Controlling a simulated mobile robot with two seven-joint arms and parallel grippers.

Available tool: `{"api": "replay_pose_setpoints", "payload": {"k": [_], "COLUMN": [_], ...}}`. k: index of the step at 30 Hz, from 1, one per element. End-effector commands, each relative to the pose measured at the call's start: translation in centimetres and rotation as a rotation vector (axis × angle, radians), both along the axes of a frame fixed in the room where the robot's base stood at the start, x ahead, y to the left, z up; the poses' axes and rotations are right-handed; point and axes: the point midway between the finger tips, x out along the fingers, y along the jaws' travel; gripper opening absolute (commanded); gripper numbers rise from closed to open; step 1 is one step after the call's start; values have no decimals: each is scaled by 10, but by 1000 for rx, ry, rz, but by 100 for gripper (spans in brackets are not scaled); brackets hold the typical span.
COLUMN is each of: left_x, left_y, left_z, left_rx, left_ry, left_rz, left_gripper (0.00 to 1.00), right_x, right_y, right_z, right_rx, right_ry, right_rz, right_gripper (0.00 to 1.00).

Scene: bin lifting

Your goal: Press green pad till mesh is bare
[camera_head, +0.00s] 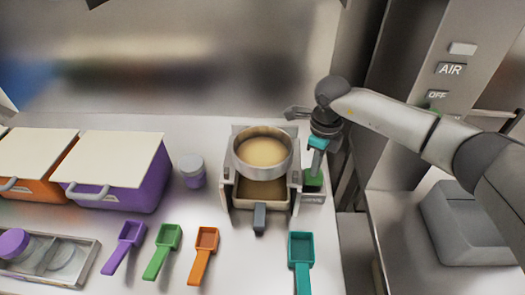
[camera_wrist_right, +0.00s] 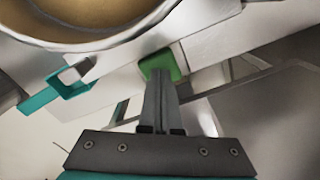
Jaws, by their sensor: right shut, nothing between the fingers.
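A round metal sieve (camera_head: 238,150) sits on a grey machine, and tan powder (camera_head: 263,152) covers the mesh. Its rim also shows in the wrist view (camera_wrist_right: 120,38). The green pad (camera_head: 313,183) is on the machine's right side; it also shows in the wrist view (camera_wrist_right: 170,62). My right gripper (camera_head: 315,165) is shut and empty, pointing down at the pad. Its fingertips (camera_wrist_right: 157,80) overlap the pad's near edge in the wrist view; whether they touch it I cannot tell. My left gripper is not in view.
A drawer tray with powder (camera_head: 262,191) lies under the sieve. Purple, green, orange and teal scoops (camera_head: 301,249) lie in front. Purple and orange bins (camera_head: 115,165) stand left, beside a small jar (camera_head: 192,169). A panel marked AIR (camera_head: 449,69) stands right.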

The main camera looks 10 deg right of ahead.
Motion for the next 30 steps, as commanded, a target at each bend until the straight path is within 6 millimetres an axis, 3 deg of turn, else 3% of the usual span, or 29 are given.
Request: {"api": "replay_pose_setpoints", "payload": {"k": [16,30], "left_x": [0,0], "left_y": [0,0], "left_z": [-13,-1], "left_rx": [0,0], "left_ry": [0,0], "left_rz": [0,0], "left_gripper": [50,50], "right_x": [0,0], "right_y": [0,0], "right_z": [-16,0], "right_rx": [-1,0], "right_ry": [-1,0], "right_rz": [0,0], "right_gripper": [0,0]}}
